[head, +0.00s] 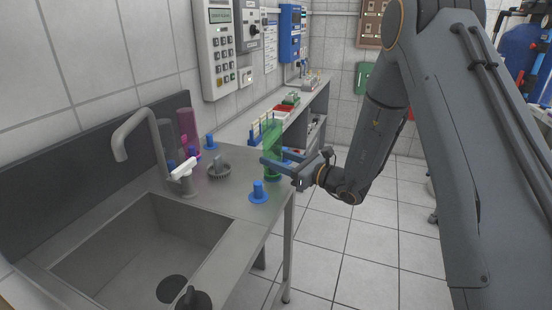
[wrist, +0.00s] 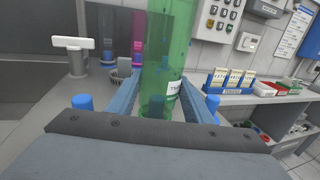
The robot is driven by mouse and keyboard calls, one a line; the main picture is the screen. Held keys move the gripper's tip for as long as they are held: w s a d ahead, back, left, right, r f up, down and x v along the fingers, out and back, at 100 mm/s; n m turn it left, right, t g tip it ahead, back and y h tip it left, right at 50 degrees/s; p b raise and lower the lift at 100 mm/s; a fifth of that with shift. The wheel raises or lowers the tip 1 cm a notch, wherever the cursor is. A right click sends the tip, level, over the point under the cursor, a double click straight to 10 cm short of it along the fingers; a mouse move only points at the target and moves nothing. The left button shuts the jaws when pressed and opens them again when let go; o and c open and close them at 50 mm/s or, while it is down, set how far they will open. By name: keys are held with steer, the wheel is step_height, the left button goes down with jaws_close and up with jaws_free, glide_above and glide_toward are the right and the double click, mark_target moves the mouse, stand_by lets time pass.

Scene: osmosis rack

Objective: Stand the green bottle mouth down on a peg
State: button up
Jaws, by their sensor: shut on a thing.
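The green bottle (head: 272,135) is see-through and about upright at the right end of the steel counter. It also fills the middle of the wrist view (wrist: 168,55), with a white label low on it. My gripper (head: 279,163) is shut on it, a blue finger on each side, also seen in the wrist view (wrist: 160,100). I cannot make out which end is the mouth. A blue peg (head: 258,190) with a round base stands free on the counter, left of and nearer than the bottle. Another blue peg (head: 210,140) stands farther back.
A magenta bottle (head: 186,124) stands near the back wall behind the tap (head: 157,140). A grey round holder (head: 217,170) sits between the tap and the bottle. The sink (head: 150,240) is at front left. A bench with racks (head: 290,99) lies beyond.

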steer(key=shift+f, duration=0.1)
steer(key=o, duration=2.1)
steer(key=shift+o, duration=0.2)
steer(key=p+v, duration=0.1)
steer(key=v, duration=0.9)
steer(key=shift+p, duration=0.35)
